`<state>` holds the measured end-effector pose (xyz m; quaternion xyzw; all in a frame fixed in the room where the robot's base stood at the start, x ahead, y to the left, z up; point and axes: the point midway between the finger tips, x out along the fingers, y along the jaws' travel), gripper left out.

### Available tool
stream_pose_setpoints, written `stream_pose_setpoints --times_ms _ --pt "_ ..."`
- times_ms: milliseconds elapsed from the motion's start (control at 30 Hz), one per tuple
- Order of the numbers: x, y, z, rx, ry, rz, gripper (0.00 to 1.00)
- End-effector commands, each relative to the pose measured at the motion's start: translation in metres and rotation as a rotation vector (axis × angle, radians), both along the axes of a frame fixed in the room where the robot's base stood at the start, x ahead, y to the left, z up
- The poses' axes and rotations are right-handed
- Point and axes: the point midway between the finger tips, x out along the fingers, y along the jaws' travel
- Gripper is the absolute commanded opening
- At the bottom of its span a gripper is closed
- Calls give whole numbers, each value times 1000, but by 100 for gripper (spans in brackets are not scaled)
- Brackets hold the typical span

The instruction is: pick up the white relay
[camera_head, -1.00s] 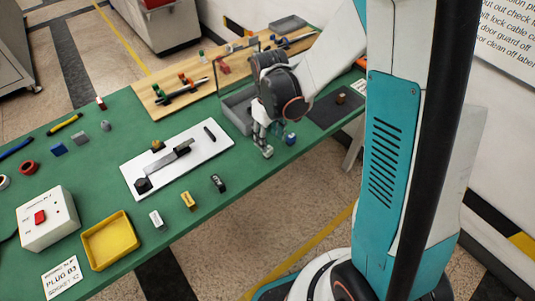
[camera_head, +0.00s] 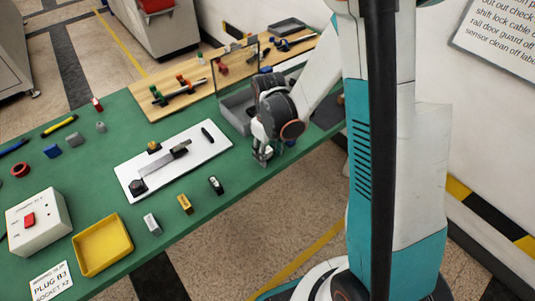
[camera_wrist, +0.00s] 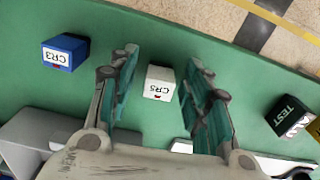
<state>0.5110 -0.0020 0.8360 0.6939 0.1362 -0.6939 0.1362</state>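The white relay (camera_wrist: 159,83), marked CR5, stands on the green table in the wrist view. My gripper (camera_wrist: 161,62) is open, with one teal-padded finger on each side of the relay and a visible gap on both sides. In the head view my gripper (camera_head: 262,158) is low over the table near its front edge. I cannot make out the relay there; the gripper seems to cover it. A blue relay (camera_wrist: 65,52), marked CR3, stands to the left in the wrist view.
A black block (camera_wrist: 291,115) marked TEST stands at the right in the wrist view, with a yellow block (camera_wrist: 315,129) beyond. A grey bin (camera_head: 236,108) is close behind my gripper. A white board (camera_head: 215,146) lies to its left. The table's edge is close.

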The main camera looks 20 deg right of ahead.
Motion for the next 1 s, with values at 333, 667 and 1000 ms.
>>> stream_pose_setpoints --times_ms 333,667,1000 --pt "0 0 0 0 0 0 4" --pt "0 0 10 0 0 0 4" --pt "0 0 76 0 0 0 4"
